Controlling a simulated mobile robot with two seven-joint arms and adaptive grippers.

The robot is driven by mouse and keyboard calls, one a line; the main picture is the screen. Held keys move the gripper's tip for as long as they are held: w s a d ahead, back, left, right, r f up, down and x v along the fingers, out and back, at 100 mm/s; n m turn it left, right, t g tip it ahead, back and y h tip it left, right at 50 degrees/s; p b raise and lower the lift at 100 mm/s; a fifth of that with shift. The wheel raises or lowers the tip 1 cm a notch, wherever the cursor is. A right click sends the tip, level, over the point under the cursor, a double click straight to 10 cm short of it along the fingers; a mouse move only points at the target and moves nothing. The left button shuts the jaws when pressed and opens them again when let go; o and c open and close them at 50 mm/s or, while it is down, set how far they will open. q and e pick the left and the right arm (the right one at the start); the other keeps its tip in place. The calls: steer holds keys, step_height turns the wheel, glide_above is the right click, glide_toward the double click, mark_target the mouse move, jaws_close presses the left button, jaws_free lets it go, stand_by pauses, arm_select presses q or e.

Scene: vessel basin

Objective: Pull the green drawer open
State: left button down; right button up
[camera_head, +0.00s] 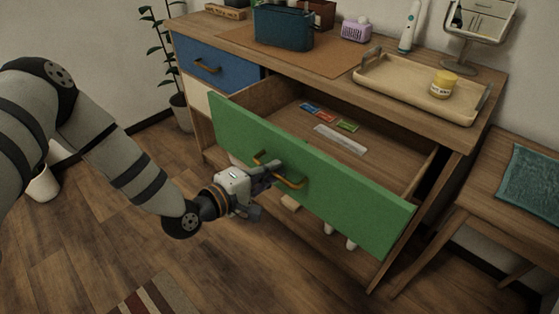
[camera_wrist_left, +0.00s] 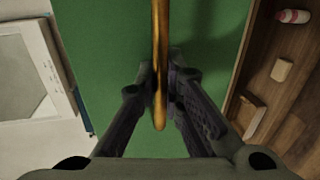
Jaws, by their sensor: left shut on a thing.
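The green drawer (camera_head: 350,190) is pulled well out of the wooden dresser, and its inside shows. Several small coloured packets (camera_head: 328,117) and a clear flat strip (camera_head: 340,139) lie on its floor. A curved brass handle (camera_head: 290,183) is on the green front; it also shows in the left wrist view (camera_wrist_left: 160,60). My left gripper (camera_head: 272,172) is at the handle, with its fingers on both sides of the bar, shut on it. In the left wrist view the fingers (camera_wrist_left: 163,85) flank the bar. My right gripper is not in view.
A blue drawer (camera_head: 212,68) is shut at the upper left. On top are a dark blue box (camera_head: 283,28), a wooden tray (camera_head: 400,88) with a yellow jar (camera_head: 443,84), and a mirror (camera_head: 478,22). A side table (camera_head: 500,190) stands at right. The floor at front left is mostly clear.

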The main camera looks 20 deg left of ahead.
arm_select(q)
steer(key=shift+s+a, duration=0.15)
steer(key=shift+s, duration=0.2)
steer(key=c, duration=2)
jaws_free()
steer(key=shift+o, duration=0.2)
steer(key=v, duration=1.2)
steer(key=shift+s, duration=0.1)
